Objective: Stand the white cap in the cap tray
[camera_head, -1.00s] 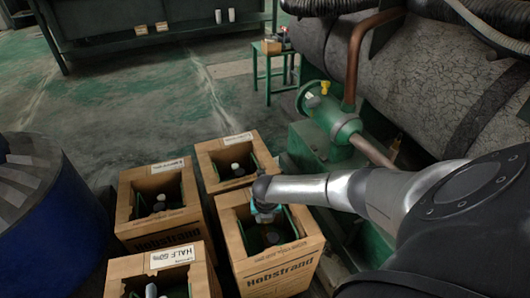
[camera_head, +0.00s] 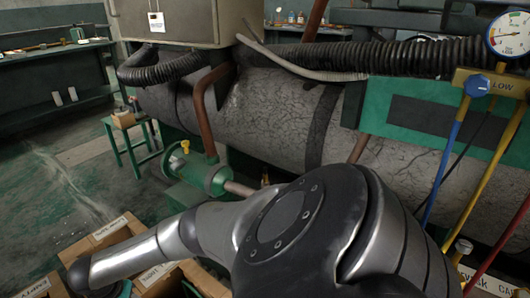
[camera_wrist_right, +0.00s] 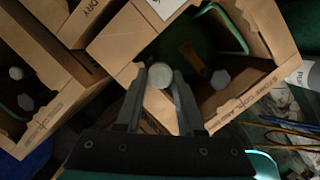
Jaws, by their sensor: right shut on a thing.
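In the right wrist view, my right gripper (camera_wrist_right: 160,80) is shut on the round, pale white cap (camera_wrist_right: 158,75), which sits between the two fingertips. Both are over the edge of an open cardboard box (camera_wrist_right: 124,28). In the head view my right arm crosses the lower middle; its gripper and the cap are hidden or below the frame. A white label ending in "CA" is cut off at the lower right; I cannot tell whether it belongs to the cap tray. My left gripper is in neither view.
Open cardboard boxes (camera_head: 113,238) stand at the lower left of the head view. A green valve body (camera_head: 203,175) and a large cracked grey cylinder (camera_head: 255,118) lie behind my arm. Yellow, blue and red hoses (camera_head: 500,160) hang from a gauge manifold (camera_head: 493,83) at the right.

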